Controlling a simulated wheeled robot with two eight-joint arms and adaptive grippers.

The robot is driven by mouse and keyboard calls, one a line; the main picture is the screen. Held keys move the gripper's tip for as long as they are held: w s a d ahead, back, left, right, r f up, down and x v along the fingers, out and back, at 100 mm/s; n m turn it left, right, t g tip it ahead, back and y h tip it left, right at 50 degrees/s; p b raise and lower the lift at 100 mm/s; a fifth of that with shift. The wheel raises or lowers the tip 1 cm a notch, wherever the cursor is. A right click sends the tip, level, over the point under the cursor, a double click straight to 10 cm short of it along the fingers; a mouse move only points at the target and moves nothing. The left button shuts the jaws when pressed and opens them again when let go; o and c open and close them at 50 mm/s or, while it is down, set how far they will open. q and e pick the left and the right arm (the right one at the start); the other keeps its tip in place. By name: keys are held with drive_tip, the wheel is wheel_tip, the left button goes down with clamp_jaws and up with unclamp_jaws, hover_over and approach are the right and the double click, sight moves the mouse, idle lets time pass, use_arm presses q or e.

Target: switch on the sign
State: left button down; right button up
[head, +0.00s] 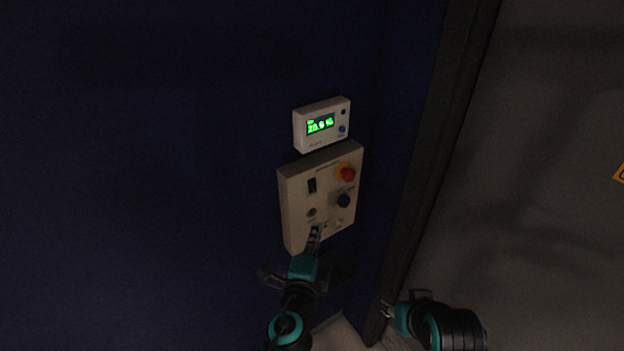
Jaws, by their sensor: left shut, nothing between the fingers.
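A beige control panel (295,215) is mounted on the dark blue wall. It carries a black rocker switch (312,185), a red button on a yellow base (347,174), a black knob (344,200) and a small round control (312,212). My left gripper (316,230) is shut and empty, with its fingertips in front of the panel's lower part, just below the small round control. I cannot tell whether they touch it. They hide part of the lower row. My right gripper (386,309) is below and right of the panel, apart from it; its jaw state is unclear. No lit sign shows.
A white meter (301,133) with a green lit display (321,124) hangs just above the panel. A dark vertical post (440,130) edges the blue wall on the right. Beyond it is a grey surface with a yellow mark (621,173). The scene is dim.

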use_arm(q)
drive_tip(key=shift+s+d, duration=0.1)
drive_tip(key=shift+s, duration=0.1)
drive_tip(key=b, duration=0.1)
approach(316, 189)
drive_tip(key=w+d, duration=0.3)
drive_tip(key=w+a, duration=0.2)
drive_tip(key=shift+w+f+b, duration=0.3)
drive_tip(key=shift+w, duration=0.1)
